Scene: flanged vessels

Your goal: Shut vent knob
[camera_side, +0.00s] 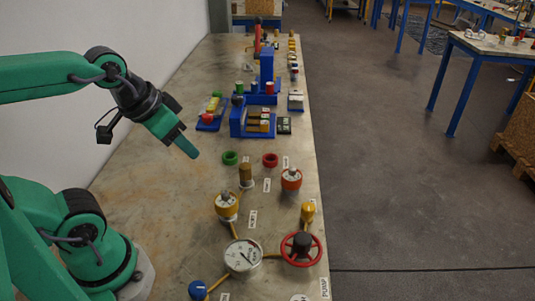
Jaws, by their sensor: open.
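A blue knob (197,290) sits at the bottom edge of the view, joined to brass piping; its label is too small to read, so I cannot tell for sure that it is the vent knob. A white dial gauge (242,256) stands up and right of it, and a red handwheel (302,248) is further right. My gripper (190,151) is open and empty, pointing down and right, in the air above the left part of the bench, well away from the knob. Its fingers overlap in this view.
A yellow vessel (227,207), a red vessel (291,180) and a brass fitting (246,176) stand on the bench (165,215). Green (230,158) and red rings lie beyond them. Blue fixtures (267,82) stand further back. The bench's left part is clear beside the wall.

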